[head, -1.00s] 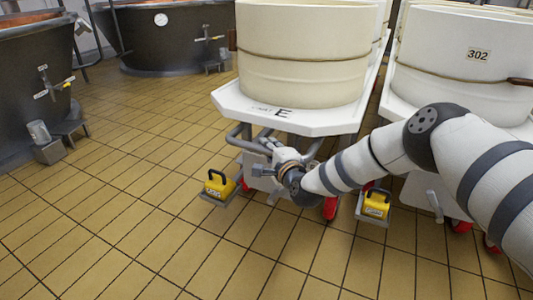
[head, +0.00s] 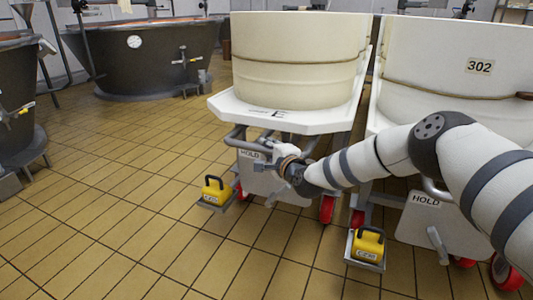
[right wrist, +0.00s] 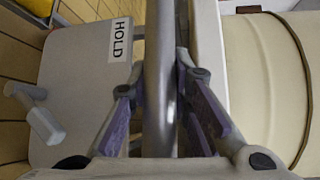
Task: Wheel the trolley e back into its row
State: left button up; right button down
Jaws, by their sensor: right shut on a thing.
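Trolley E (head: 232,108) has a white top marked with an E and carries a large cream tub (head: 295,52). Its grey push handle (head: 235,140) runs across the near end, above a grey plate labelled HOLD. My right gripper (head: 270,150) is at this handle. In the right wrist view the handle bar (right wrist: 158,80) passes between the purple-padded fingers, which are shut on it. The plate with its HOLD label (right wrist: 119,39) shows beside the bar. Red wheels (head: 326,209) stand on the floor. My left gripper is not in view.
Trolley 302 (head: 425,215) stands close on the right, with a narrow gap between. Yellow handled blocks on grey plates sit low at trolley E's left (head: 215,190) and in front of the gap (head: 368,243). Dark vats (head: 145,65) stand at the back left. The tiled floor left is clear.

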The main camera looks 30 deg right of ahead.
jog(key=shift+w+a+r, duration=0.1)
jog(key=shift+w+r, duration=0.1)
jog(key=shift+r, duration=0.25)
jog(key=c, duration=1.4)
grip_release()
jog(key=shift+a, duration=0.1)
jog(key=shift+c, duration=0.2)
jog(key=shift+f, duration=0.15)
jog(key=shift+s, duration=0.35)
jog(key=s+a+r, duration=0.1)
jog(key=s, duration=1)
jog(key=shift+r, duration=0.35)
jog(key=shift+s+a, duration=0.1)
